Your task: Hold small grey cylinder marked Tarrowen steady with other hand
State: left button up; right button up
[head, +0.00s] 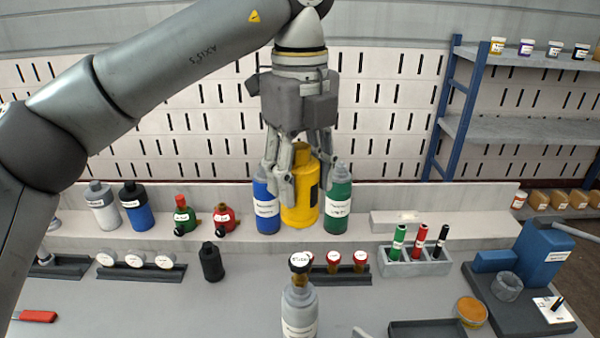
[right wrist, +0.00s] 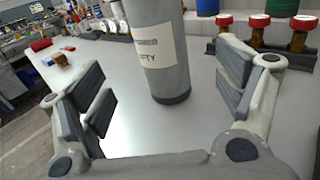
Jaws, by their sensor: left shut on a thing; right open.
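A grey cylinder (head: 299,312) with a dark, labelled cap stands upright at the front of the bench in the head view. Its body also shows in the right wrist view (right wrist: 160,70) with a white label, and its top is out of that frame. I cannot read the name on it. My right gripper (right wrist: 170,105) is open, and the cylinder stands beyond its fingertips, roughly between them and apart from both. My left gripper (head: 303,180) is shut on a yellow cylinder (head: 300,213) at the back ledge, between blue and green cylinders.
A blue cylinder (head: 266,208) and a green cylinder (head: 338,205) flank the yellow one closely. A grey holder (head: 415,265) with markers is at right.

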aim_at(300, 145)
jog(key=shift+s+d+r, duration=0.1)
jog(key=shift+s+d, duration=0.2)
jog(key=shift+s, duration=0.05)
pick_arm(q)
jog(key=shift+r+p, duration=0.3)
jog(key=shift+r, duration=0.05)
notch_tip(300, 145, up, 4)
jog(key=p, duration=0.3)
jog(key=shift+r, duration=0.2)
pick_arm(e)
notch_tip(300, 145, up, 4)
jog(key=shift+f, duration=0.1)
